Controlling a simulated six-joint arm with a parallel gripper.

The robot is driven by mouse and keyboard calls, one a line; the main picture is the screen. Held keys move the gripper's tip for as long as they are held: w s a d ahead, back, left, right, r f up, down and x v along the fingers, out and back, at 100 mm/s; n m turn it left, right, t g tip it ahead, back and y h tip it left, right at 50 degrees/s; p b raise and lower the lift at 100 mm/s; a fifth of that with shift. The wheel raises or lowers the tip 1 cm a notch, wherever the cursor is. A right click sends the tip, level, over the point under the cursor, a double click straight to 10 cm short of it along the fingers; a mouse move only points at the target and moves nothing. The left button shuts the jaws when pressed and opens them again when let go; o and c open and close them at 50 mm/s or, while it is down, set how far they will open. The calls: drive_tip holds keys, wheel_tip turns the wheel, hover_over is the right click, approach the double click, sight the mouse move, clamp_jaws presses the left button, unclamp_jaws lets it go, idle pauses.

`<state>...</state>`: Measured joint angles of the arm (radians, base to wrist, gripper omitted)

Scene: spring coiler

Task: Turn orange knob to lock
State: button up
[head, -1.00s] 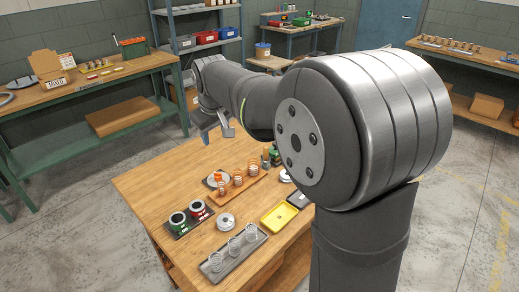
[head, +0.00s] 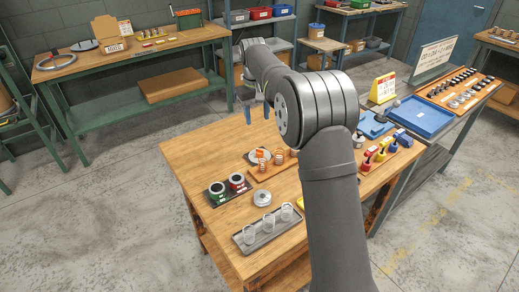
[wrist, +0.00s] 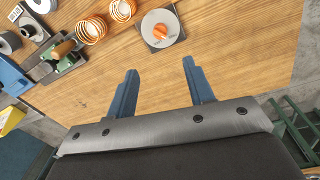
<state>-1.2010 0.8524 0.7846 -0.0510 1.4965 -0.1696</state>
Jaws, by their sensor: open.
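The orange knob (wrist: 160,31) sits on a round grey disc on a square dark plate (wrist: 178,40) on the wooden table. In the wrist view it lies ahead of my fingertips and apart from them. In the head view the orange knob (head: 260,153) is small, at the table's far side. My gripper (wrist: 158,75) is open and empty, its two blue fingers spread above bare wood. In the head view my gripper (head: 258,114) hangs over the table's far edge, beyond the knob.
Copper coils (wrist: 92,30) stand beside the knob on a wooden tray. A green clamp-like device (wrist: 62,55) is farther left. Bare wood lies around my fingers.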

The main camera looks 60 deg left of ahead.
sight(260, 152)
drive_tip(key=f, duration=1.5)
drive_tip(key=shift+w+d, duration=0.1)
drive_tip(key=shift+w, duration=0.3)
drive_tip(key=shift+c, duration=0.5)
drive_tip(key=c, duration=0.9)
drive_tip(key=shift+m, duration=0.4)
drive_tip(key=m, duration=1.3)
drive_tip(key=shift+r, duration=0.1)
